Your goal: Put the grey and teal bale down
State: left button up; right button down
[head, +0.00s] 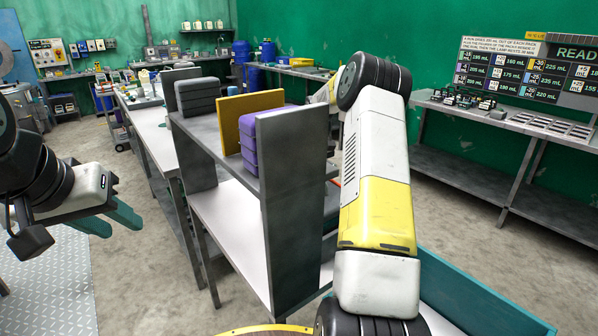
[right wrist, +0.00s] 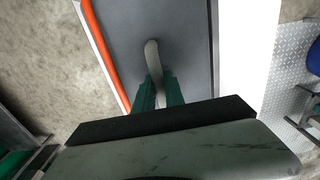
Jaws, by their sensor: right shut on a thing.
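In the right wrist view my right gripper (right wrist: 158,90) has its two teal fingers closed on a narrow grey curved piece (right wrist: 152,52). I cannot make out a whole grey and teal bale, nor whether this piece belongs to it. A dark flat surface (right wrist: 185,40) lies beyond the fingertips; contact with it is unclear. In the head view my right arm and the shelf hide this gripper. My left gripper (head: 122,228) is at the left, fingers apart and empty, over the floor.
The grey shelf unit (head: 290,185) holds a grey bale (head: 198,97), a yellow divider (head: 232,118) and a purple bale (head: 248,140). An orange strip (right wrist: 103,50) runs beside the dark surface. A metal bench (head: 490,120) stands at the right. Floor (head: 140,270) is clear left of the shelf.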

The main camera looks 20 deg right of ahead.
jog(key=shift+f, duration=2)
jog(key=c, duration=1.8)
grip_release()
jog(key=shift+f, duration=0.25)
jog(key=shift+c, duration=0.2)
jog(key=o, duration=0.4)
jog(key=shift+o, duration=0.2)
notch_tip(320, 180, up, 12)
jog(key=shift+r, duration=0.15)
